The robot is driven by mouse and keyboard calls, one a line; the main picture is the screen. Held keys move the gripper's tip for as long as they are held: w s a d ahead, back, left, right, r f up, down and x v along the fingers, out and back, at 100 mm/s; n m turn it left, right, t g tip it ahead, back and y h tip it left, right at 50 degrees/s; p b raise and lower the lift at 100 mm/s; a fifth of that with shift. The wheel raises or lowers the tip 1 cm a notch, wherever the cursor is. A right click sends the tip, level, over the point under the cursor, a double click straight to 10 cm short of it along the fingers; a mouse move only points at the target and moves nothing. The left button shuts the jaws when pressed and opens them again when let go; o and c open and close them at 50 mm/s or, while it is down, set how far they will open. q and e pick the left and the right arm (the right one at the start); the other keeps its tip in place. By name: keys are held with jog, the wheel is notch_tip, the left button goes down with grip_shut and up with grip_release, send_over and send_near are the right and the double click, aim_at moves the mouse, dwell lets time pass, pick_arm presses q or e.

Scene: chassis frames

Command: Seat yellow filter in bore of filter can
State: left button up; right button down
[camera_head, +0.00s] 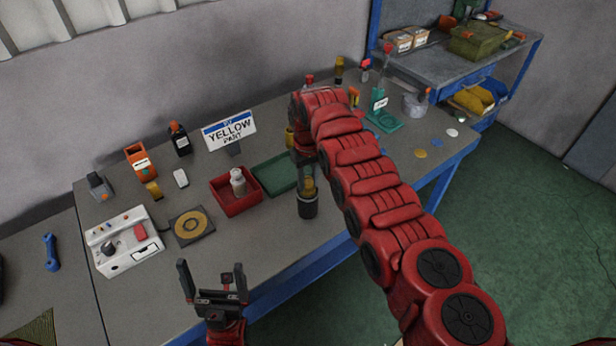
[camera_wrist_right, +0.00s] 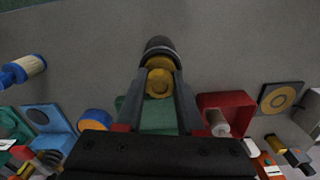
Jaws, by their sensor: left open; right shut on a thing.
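The yellow filter (camera_head: 309,185) stands upright at the mouth of the dark filter can (camera_head: 307,208), near the table's front edge. My right gripper (camera_head: 307,176) is shut on the filter from above. In the right wrist view the yellow filter (camera_wrist_right: 159,84) sits between my two fingers (camera_wrist_right: 159,76), and the dark rounded can (camera_wrist_right: 159,44) shows just beyond it. I cannot tell how far the filter's lower end is inside the bore. My left gripper (camera_head: 213,283) is open and empty, in front of the table edge.
A green tray (camera_head: 274,177) and a red bin (camera_head: 235,202) holding a white bottle (camera_head: 238,182) lie left of the can. A dark pad with a yellow ring (camera_head: 191,226) and a white control box (camera_head: 123,242) are further left.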

jog(key=c, duration=0.5)
grip_release()
